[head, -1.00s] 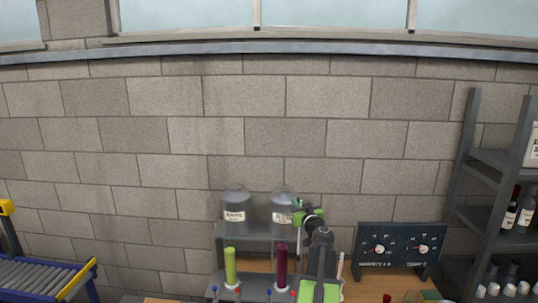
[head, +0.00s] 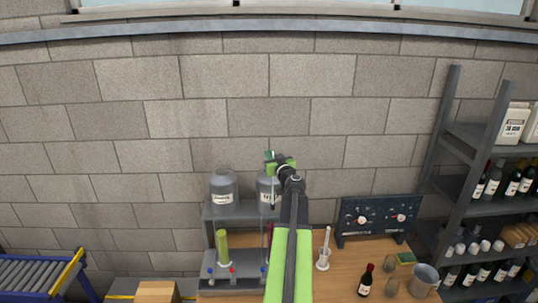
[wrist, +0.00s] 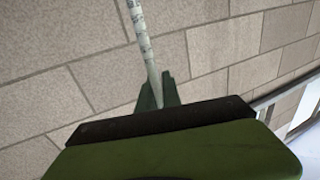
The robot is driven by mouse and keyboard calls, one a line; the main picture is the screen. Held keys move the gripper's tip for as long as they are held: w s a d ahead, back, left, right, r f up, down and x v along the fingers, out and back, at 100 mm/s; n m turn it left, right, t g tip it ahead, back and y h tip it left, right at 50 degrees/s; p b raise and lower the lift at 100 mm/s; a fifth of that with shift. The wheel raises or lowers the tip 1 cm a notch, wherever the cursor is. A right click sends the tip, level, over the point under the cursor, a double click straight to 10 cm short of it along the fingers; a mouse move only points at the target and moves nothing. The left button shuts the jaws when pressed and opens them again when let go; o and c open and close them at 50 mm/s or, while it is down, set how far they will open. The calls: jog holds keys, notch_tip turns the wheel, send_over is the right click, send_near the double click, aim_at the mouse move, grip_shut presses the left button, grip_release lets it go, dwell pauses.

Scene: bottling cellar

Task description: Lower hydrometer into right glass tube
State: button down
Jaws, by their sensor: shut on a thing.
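My gripper (head: 278,163) is shut on the hydrometer, raised in front of the right grey tank on the rack. The hydrometer's pale, marked stem (wrist: 146,50) stands between the fingers in the wrist view, slightly tilted there. In the head view its lower part (head: 272,192) hangs below the gripper as a thin dark shape. The right glass tube (head: 269,232), with dark red liquid, shows only as a sliver; my arm hides the rest. The hydrometer appears above it and apart from it. The left glass tube (head: 222,250) holds yellow-green liquid.
Two grey tanks (head: 223,190) stand on the rack behind the tubes. A slim white cylinder (head: 324,250) stands right of my arm. A control panel (head: 378,217), a dark bottle (head: 366,281) and a metal bucket (head: 424,279) are farther right.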

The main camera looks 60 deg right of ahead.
notch_tip(320, 180, down, 3)
jog(key=b, duration=0.3)
jog(key=shift+s+a+f, duration=0.1)
dwell(1.4)
jog(key=shift+f+b, duration=0.85)
jog(key=shift+f, duration=0.2)
dwell(0.4)
jog(key=shift+f+b, duration=0.95)
jog(key=shift+b, duration=0.15)
jog(key=shift+f, duration=0.1)
